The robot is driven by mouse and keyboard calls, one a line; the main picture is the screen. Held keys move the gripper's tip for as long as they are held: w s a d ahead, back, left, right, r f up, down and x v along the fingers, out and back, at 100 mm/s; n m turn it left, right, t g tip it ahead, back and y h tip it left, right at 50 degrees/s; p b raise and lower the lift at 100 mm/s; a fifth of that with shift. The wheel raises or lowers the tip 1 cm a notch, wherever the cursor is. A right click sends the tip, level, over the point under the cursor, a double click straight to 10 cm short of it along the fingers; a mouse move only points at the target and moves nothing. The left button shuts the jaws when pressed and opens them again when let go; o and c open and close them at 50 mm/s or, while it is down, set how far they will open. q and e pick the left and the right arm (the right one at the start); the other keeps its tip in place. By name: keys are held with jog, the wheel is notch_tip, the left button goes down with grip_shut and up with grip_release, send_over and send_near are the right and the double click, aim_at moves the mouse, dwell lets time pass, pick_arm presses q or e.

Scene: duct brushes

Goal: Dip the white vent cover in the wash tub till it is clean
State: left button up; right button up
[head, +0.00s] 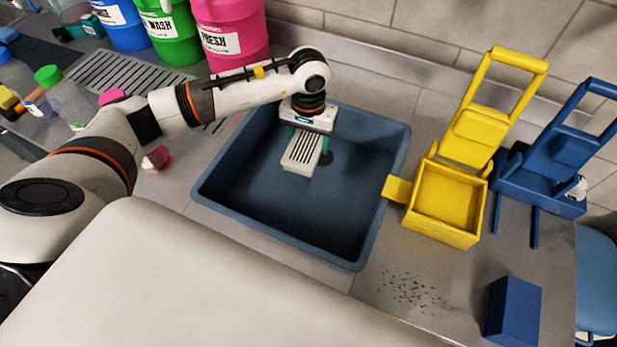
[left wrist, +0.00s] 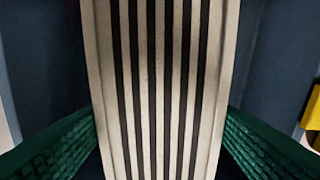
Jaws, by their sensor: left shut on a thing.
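The white vent cover (head: 300,154) has dark parallel slots and is in my left gripper (head: 308,139), above or inside the blue sink basin (head: 262,206). In the left wrist view, the vent cover (left wrist: 158,80) runs upright between two green ridged fingers, shut on its sides. Its slats look off-white with faint greyish shading; I cannot tell how clean it is. The green wash tub (head: 172,34), with a WASH label, stands at the back left, apart from the gripper. My right gripper is not in view.
A pink tub (head: 232,14) labelled FRESH and a blue tub (head: 122,28) flank the wash tub. A yellow holder (head: 446,208) and a blue holder (head: 540,185) stand right of the sink. Dark specks and a blue block (head: 513,308) lie front right. Bottles crowd the left.

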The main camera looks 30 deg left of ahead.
pick_arm(q)
jog(key=shift+r, duration=0.1)
dwell(0.3)
jog(key=shift+r+p, duration=0.65)
jog(key=shift+r, duration=1.3)
